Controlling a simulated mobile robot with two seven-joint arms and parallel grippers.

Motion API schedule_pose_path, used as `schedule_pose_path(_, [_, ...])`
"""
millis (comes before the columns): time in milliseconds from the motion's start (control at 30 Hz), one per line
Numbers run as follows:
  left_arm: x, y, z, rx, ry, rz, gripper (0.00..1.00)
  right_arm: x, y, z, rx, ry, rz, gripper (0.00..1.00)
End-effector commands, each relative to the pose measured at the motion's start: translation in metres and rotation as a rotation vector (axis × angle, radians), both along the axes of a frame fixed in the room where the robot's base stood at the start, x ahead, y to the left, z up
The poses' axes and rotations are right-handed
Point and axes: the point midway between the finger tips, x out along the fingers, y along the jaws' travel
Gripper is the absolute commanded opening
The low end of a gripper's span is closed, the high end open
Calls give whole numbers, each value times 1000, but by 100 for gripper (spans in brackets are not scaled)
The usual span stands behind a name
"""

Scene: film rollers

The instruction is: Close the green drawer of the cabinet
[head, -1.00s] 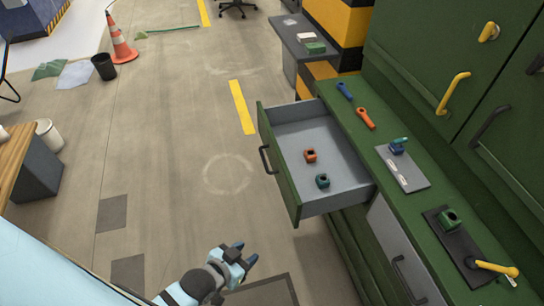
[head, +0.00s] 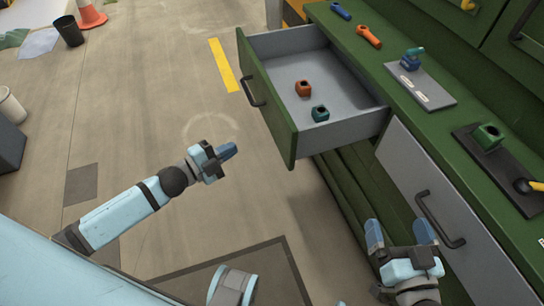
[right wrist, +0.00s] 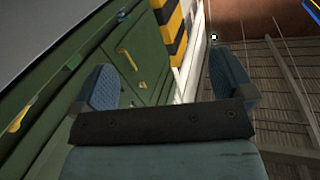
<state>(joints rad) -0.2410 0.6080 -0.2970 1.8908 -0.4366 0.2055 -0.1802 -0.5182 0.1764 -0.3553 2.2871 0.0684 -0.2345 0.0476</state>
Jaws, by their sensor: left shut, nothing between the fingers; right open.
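The green drawer (head: 268,98) of the green cabinet (head: 425,122) is pulled out, with its black handle (head: 252,84) on the front. Inside it lie an orange part (head: 303,88) and a teal part (head: 320,113). My left gripper (head: 229,150) is shut and empty, left of the drawer front's near end and apart from it. My right gripper (head: 401,233) is open and empty, in front of the grey closed drawer (head: 412,180). In the right wrist view, its fingers (right wrist: 160,85) are spread, with the green cabinet showing behind them.
The countertop holds a blue tool (head: 340,11), an orange tool (head: 368,36), a grey tray (head: 420,86) and a dark tray (head: 495,170). The grey drawer's handle (head: 438,222) sticks out near my right gripper. The floor left of the drawer is clear.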

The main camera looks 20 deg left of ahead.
Motion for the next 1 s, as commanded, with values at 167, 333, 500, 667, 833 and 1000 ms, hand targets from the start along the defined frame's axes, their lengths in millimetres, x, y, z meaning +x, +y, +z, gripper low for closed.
schedule_pose_path(167, [21,18,-45,204,-187,-150,0,-3,9,-25,75,-101,30,100])
schedule_pose_path(333, [30,29,-56,325,-286,-241,0,-8,13,-24,120,-158,48,100])
schedule_pose_path(500, [33,30,-56,366,-319,-274,0,-9,14,-18,137,-181,55,100])
schedule_pose_path(667, [44,19,-54,366,-321,-274,0,-10,16,-13,151,-200,60,100])
schedule_pose_path(833, [65,-5,-54,366,-322,-272,0,-11,17,-12,162,-211,69,100])
schedule_pose_path(1000, [87,-32,-54,366,-321,-273,0,-10,18,-20,155,-187,74,100])
